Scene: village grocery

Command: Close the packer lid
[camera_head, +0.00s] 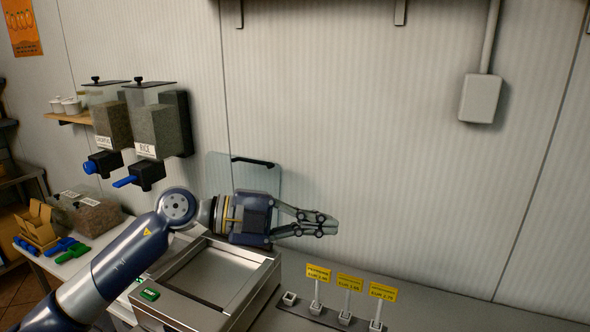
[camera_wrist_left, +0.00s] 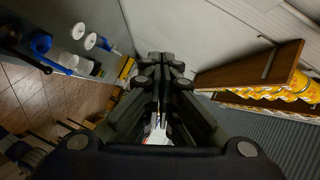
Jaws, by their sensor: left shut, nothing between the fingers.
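The packer (camera_head: 205,308) is a steel box on the counter in the head view, with a sunken top. Its clear lid (camera_head: 217,172) stands raised at the back, near the wall, with a black handle (camera_head: 255,162) along its top edge. My left gripper (camera_head: 332,225) is shut and empty. It is above the packer's right rear side, in front of the lid's lower right part, with its fingers pointing right. The gripper hides part of the lid and its hinge side. In the left wrist view the shut fingers (camera_wrist_left: 160,125) fill the middle. My right gripper is not in view.
Yellow price tags (camera_head: 349,283) on small stands are right of the packer. Two dispensers (camera_head: 155,125) hang on the wall at left. A box and blue and green scoops (camera_head: 72,252) lie on the left counter. The wall behind is close.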

